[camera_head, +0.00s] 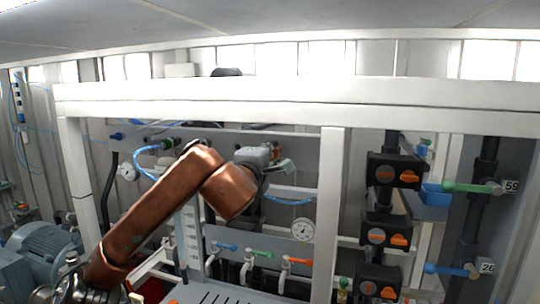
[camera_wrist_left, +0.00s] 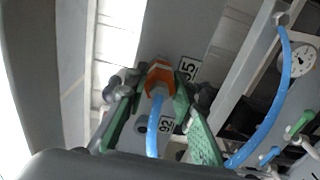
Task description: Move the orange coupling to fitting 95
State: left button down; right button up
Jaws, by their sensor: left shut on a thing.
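The orange coupling (camera_wrist_left: 159,76) sits between the green fingers of my left gripper (camera_wrist_left: 160,84), which is shut on it. A blue hose (camera_wrist_left: 154,128) runs from the coupling toward the camera. A label reading 95 (camera_wrist_left: 187,69) is just right of the coupling in the wrist view, and a label reading 92 (camera_wrist_left: 166,125) is lower down. Fitting 95 itself is hidden behind the coupling and fingers, so I cannot tell whether the coupling touches it. In the head view my left gripper (camera_head: 277,163) is at the back panel, partly hidden by my copper arm.
A white frame post (camera_head: 327,215) stands right of the gripper, with a pressure gauge (camera_head: 301,230) beside it. Valves with coloured handles (camera_head: 262,253) are below. Black valve blocks (camera_head: 385,231) and a blue bin (camera_head: 434,195) are at the right. A blue motor (camera_head: 45,248) is at left.

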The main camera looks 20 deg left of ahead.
pick_arm(q)
jog(key=shift+w, duration=0.2)
jog(key=c, duration=1.5)
grip_release()
jog(key=shift+c, duration=0.2)
jog(key=shift+s, duration=0.1)
jog(key=shift+s, duration=0.35)
jog(key=s, duration=1.1)
jog(key=shift+f, duration=0.1)
jog(key=shift+a, duration=0.15)
